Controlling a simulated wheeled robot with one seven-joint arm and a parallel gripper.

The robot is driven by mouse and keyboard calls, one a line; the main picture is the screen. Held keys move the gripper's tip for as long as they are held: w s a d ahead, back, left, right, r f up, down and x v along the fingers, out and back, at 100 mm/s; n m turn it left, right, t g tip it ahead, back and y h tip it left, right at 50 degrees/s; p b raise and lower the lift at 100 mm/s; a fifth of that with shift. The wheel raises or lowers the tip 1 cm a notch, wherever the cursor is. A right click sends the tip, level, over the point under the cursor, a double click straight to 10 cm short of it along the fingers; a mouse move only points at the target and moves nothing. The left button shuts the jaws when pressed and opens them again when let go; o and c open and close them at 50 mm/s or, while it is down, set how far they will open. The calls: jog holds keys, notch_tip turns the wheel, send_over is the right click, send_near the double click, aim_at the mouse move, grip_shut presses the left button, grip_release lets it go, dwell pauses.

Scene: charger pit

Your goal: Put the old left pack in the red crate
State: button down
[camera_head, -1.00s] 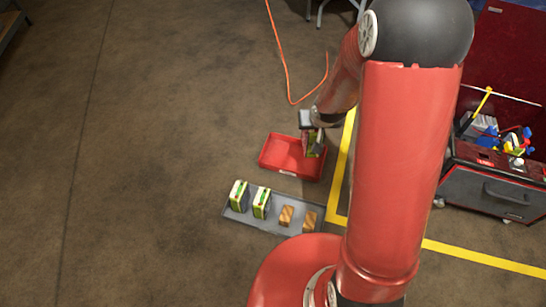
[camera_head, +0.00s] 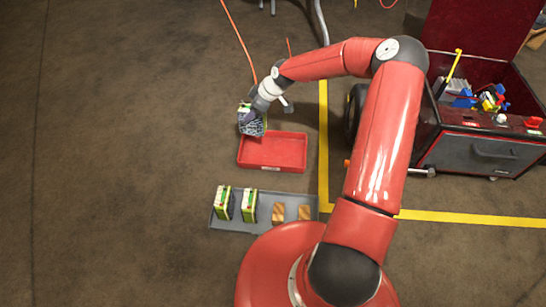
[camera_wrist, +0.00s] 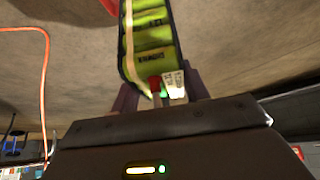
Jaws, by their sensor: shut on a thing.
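My gripper (camera_head: 257,108) is shut on a pack (camera_head: 252,123) and holds it up at the far left corner of the red crate (camera_head: 273,151). In the head view the pack shows a dark patterned face with a little green at its upper left. In the wrist view the pack (camera_wrist: 149,38) is yellow-green with dark edges and dark lettering, between the two fingers. The red crate lies on the floor and the part of its inside that I see is empty. Whether the pack overlaps the crate's rim or only hangs in front of it I cannot tell.
A toolbox cart (camera_head: 485,150) stands at the right, beyond a yellow floor line (camera_head: 324,140). An orange cable (camera_head: 238,40) lies behind. The floor at left is clear.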

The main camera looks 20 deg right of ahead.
jog(key=w+d+n, duration=0.1)
jog(key=w+d, duration=0.2)
notch_tip(320, 180, down, 19)
jog(key=b, duration=0.3)
jog(key=shift+n+g, duration=0.3)
jog(key=shift+g, duration=0.1)
jog(key=shift+s+b, duration=0.15)
jog(key=shift+b, duration=0.15)
jog(key=c, duration=0.7)
grip_release()
jog(key=shift+f, duration=0.1)
